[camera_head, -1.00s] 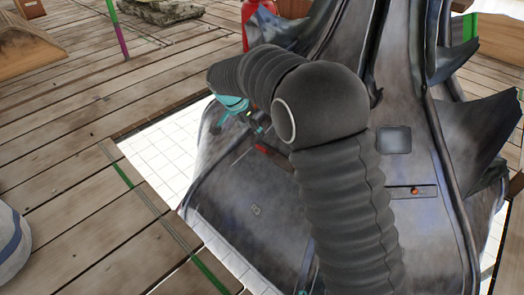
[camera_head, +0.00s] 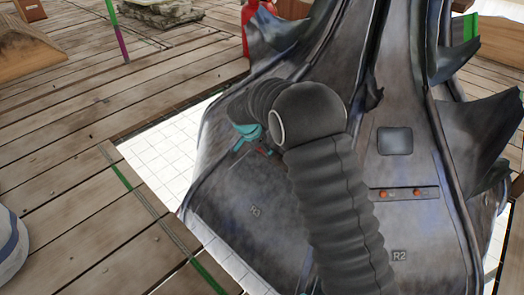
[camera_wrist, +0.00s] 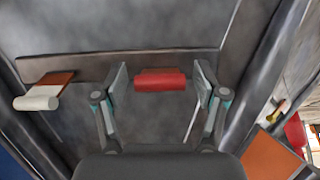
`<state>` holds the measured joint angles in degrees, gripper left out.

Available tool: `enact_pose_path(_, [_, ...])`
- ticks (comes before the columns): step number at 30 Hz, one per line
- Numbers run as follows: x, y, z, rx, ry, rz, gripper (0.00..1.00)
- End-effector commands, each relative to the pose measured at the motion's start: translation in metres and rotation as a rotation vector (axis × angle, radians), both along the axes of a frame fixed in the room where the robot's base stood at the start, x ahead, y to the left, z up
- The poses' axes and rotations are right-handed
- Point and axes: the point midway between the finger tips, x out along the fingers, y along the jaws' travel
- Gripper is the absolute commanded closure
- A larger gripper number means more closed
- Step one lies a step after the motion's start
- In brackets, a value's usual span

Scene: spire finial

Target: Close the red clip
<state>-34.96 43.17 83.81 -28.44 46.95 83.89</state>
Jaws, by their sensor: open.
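The red clip (camera_wrist: 160,80) is a small red piece on a grey strip (camera_wrist: 75,67) that runs across the dark metal spire surface. My gripper (camera_wrist: 160,84) is open, with one finger to the left of the clip and one to the right. A gap shows on both sides of the clip in this view; I cannot tell its depth from the fingertips. In the head view, my teal gripper (camera_head: 247,135) is close to the spire's left face, and a bit of the red clip (camera_head: 265,152) shows beside it. My arm hides part of the spire.
A white roller-like piece with a brown-orange plate (camera_wrist: 38,97) sits on the strip to the left. The spire (camera_head: 405,95) has jagged fins on its right. An opening with a white grid floor (camera_head: 165,150) borders the wooden deck (camera_head: 70,180). A red object (camera_head: 252,15) stands behind.

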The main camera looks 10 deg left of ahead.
Motion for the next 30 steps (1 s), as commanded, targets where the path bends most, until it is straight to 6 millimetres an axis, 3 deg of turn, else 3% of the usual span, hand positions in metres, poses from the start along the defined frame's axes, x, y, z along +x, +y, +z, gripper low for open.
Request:
enact_pose_path(9, [0.0010, -0.0007, -0.0014, 0.000, 0.000, -0.001, 0.31])
enact_pose_path(16, [0.0010, -0.0009, -0.0014, 0.000, 0.000, -0.001, 0.88])
enact_pose_path(30, [0.0054, -0.0043, 0.0080, 0.051, 0.087, -0.005, 0.88])
